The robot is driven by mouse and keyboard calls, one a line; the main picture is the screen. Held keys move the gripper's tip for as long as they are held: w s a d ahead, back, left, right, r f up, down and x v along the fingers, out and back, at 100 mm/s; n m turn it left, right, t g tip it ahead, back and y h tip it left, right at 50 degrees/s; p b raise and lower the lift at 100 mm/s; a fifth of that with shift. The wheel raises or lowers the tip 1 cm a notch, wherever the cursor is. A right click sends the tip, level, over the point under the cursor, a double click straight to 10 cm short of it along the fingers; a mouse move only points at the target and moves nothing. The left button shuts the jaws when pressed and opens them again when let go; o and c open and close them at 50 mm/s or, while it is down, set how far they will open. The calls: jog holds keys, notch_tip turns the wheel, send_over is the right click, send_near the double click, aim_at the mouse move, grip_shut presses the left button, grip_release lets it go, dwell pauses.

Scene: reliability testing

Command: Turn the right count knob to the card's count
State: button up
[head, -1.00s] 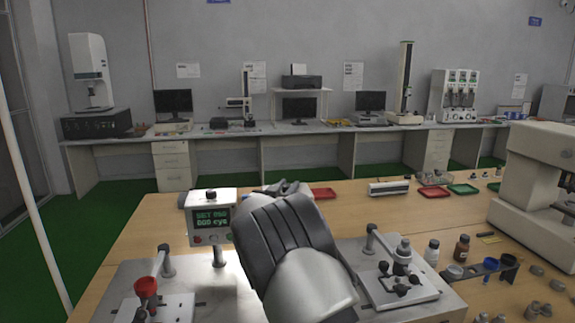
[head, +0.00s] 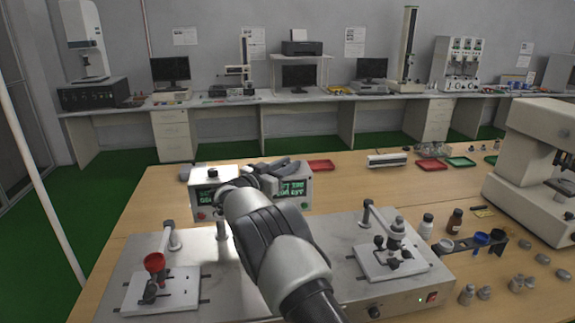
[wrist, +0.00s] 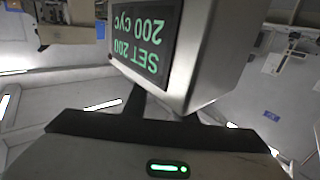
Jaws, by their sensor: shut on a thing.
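The right counter box (head: 303,190) stands behind my arm in the head view, its green display partly covered. In the wrist view the box (wrist: 205,60) appears upside down and its display (wrist: 150,35) reads SET 200 and 200 cyc. My gripper (head: 277,170) is at the top of this box, shut on its right count knob, which the fingers hide. The fingers also show in the wrist view (wrist: 162,108). The left counter box (head: 208,184) has a dark knob (head: 212,173) on top; its display is partly hidden. I cannot make out the card.
Bottles (head: 455,221) and small metal parts lie to the right. A large white machine (head: 530,155) stands at the right edge.

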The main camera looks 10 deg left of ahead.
jog(key=shift+r, duration=0.1)
jog(key=o, duration=1)
jog(key=shift+o, duration=0.2)
jog(key=b+v, duration=0.1)
jog(key=v, duration=1.6)
jog(key=shift+s, duration=0.2)
jog(key=shift+a, duration=0.1)
